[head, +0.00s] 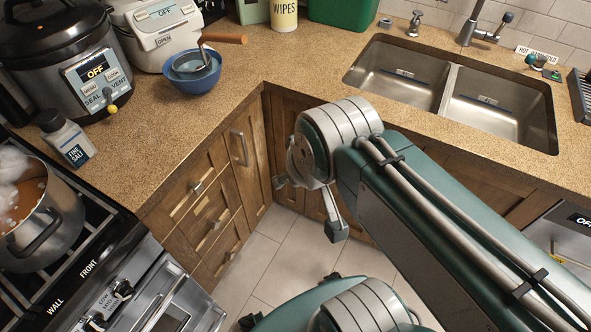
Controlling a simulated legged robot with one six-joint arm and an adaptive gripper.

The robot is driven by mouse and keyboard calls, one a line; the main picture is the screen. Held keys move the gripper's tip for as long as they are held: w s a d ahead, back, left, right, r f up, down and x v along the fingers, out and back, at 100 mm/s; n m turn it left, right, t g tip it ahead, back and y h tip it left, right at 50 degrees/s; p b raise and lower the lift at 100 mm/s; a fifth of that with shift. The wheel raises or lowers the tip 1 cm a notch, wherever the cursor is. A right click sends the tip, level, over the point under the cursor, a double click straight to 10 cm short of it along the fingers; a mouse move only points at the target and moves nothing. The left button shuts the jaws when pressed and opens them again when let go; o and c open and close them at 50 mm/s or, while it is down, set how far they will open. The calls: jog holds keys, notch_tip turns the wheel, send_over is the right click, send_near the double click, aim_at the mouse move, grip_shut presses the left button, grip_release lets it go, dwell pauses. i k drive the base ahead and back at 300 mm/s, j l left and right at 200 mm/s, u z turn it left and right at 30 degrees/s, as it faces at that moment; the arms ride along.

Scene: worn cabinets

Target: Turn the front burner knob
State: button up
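The stove's front panel at the lower left carries two knobs. One knob (122,289) sits closest to the printed word FRONT, and another knob (95,322) sits lower, nearer the word WALL. Small print shows beside the upper knob. My gripper (308,207) is near the middle of the picture, in front of the corner cabinets, well to the right of the knobs and apart from them. Its two fingers are spread with a gap between them, and I see nothing held. The far side of the gripper is hidden by its own wrist.
A steaming pot (38,215) stands on the stove. The oven handle (160,305) juts out below the knobs. A salt bottle (66,138), cooker (70,55) and blue bowl (191,73) with a pan stand on the counter (270,50). Tiled floor (265,255) lies open between.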

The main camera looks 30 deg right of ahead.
aim_at(123, 291)
jog(key=u, duration=1.7)
jog(key=k+j+z, duration=0.1)
jog(key=j+z, duration=0.25)
jog(key=k+j+z, duration=0.15)
jog(key=z, duration=0.2)
jog(key=k+j+z, duration=0.15)
jog(key=z, duration=0.2)
